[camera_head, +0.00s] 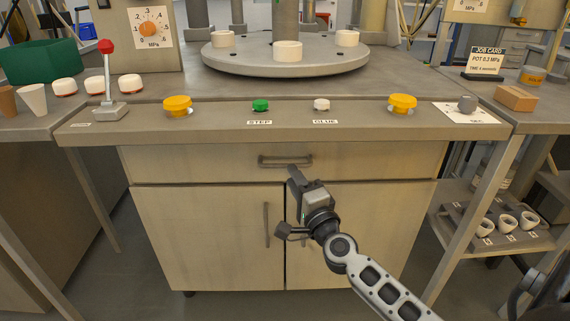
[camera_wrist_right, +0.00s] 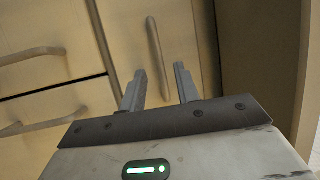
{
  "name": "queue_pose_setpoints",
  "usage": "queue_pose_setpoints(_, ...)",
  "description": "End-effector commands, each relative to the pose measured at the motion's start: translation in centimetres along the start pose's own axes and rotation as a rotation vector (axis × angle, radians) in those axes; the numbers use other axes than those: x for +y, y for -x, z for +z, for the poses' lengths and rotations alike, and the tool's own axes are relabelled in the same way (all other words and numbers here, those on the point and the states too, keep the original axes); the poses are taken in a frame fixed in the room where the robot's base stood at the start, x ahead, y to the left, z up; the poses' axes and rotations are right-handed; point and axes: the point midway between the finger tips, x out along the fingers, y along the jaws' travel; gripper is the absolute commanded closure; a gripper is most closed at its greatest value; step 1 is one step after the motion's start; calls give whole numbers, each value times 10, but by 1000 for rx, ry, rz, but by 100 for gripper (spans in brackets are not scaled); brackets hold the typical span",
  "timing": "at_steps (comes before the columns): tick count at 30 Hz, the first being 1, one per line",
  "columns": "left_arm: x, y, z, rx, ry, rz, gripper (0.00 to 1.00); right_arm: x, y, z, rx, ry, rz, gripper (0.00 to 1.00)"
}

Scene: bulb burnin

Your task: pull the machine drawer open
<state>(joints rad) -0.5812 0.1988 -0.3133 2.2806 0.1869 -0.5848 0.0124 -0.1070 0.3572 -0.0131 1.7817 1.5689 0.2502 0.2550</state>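The machine drawer (camera_head: 220,163) is the wide wooden front under the console shelf, and it looks shut, flush with the cabinet. Its bar handle (camera_head: 285,161) sits at the middle of the front. My right gripper (camera_head: 293,172) is just below and in front of this handle. In the right wrist view the gripper (camera_wrist_right: 160,88) has its two fingers apart with nothing between them. The drawer handle (camera_wrist_right: 155,45) lies beyond the fingertips, roughly in line with the gap, and seems apart from them. My left gripper is not in view.
Below the drawer are two cabinet doors (camera_head: 200,235) with a vertical handle (camera_head: 266,225). The shelf above (camera_head: 220,122) carries yellow buttons (camera_head: 177,106), a green button (camera_head: 260,105) and a red-knobbed lever (camera_head: 107,80). A side rack (camera_head: 500,225) stands right. The floor in front is clear.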

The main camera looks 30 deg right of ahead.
Motion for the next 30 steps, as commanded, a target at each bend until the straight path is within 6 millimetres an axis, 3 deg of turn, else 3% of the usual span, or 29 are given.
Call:
queue_pose_setpoints(3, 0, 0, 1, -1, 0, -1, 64, 0, -24, 0, 0, 1, -2, 68)
queue_pose_setpoints(9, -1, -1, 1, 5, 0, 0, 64, 0, -47, 0, -1, 1, -1, 68)
queue_pose_setpoints(21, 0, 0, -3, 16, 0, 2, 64, 0, -54, 0, -2, 3, 1, 68)
queue_pose_setpoints(24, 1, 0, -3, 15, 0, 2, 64, 0, -53, 0, -2, 3, 0, 96)
queue_pose_setpoints(25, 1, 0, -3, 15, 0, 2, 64, 0, -53, 0, -2, 3, 0, 100)
queue_pose_setpoints(30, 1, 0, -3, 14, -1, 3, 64, 0, -53, 1, -2, 2, 1, 100)
